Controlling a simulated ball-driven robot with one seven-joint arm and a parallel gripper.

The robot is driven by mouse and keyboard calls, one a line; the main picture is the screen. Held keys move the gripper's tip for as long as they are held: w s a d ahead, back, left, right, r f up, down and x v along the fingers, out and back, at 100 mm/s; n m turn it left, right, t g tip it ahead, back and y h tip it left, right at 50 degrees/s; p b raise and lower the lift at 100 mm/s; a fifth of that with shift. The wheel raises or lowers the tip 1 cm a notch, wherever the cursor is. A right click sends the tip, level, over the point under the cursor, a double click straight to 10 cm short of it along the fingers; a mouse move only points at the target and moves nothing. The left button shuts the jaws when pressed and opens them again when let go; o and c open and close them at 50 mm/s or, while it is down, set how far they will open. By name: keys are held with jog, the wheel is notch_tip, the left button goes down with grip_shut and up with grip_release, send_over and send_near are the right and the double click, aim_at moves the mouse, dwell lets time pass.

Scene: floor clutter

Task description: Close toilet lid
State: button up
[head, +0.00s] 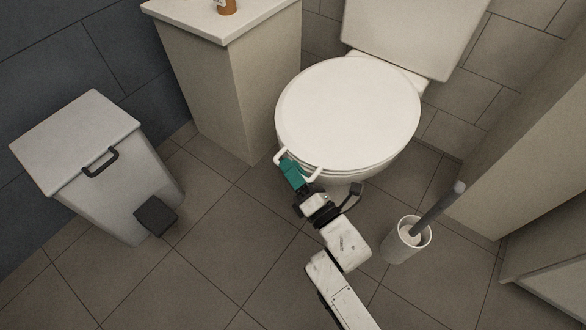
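The toilet (350,168) stands at the upper middle of the head view, with its tank behind it. Its white lid (347,112) lies flat over the bowl, down. My gripper (297,164) is at the front left edge of the lid, with its two white fingers spread apart and pointing toward the rim. One finger is near the left side of the rim and the other is below the front edge. I cannot tell whether they touch the toilet. Nothing shows between the fingers.
A lidded bin (115,190) with a pedal stands at the left. A white-topped cabinet (235,75) with a brown bottle (226,6) is left of the toilet. A toilet brush in a white holder (395,247) stands right of my arm. The tiled floor at lower left is clear.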

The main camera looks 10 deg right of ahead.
jog(key=p+v, duration=0.2)
jog(key=v, duration=0.8)
jog(key=shift+s+d+p, duration=0.15)
jog(key=shift+s+p, duration=0.2)
jog(key=shift+p, duration=0.05)
jog(key=shift+d+f, duration=0.1)
jog(key=s+d+f+m+g+h, duration=0.1)
jog(key=d+f+m+g+h, duration=0.25)
jog(key=d+m, duration=0.35)
jog(key=s+d+f+m+g+h, duration=0.2)
jog(key=d+m+g+h, duration=0.25)
jog(key=m, duration=0.55)
jog(key=s+d+r+m+g+h, duration=0.1)
jog(key=s+d+m+g, duration=0.1)
jog(key=s+m+g, duration=0.55)
jog(key=s+d+r+m+g, duration=0.1)
jog(key=s+d+m+g, duration=0.3)
jog(key=s, duration=0.6)
notch_tip(320, 180, up, 37)
jog(key=a+m+t+p, duration=0.1)
jog(key=t+p, duration=0.1)
jog(key=p, duration=3.5)
jog(key=shift+s+a, duration=0.3)
jog(key=shift+m, duration=0.25)
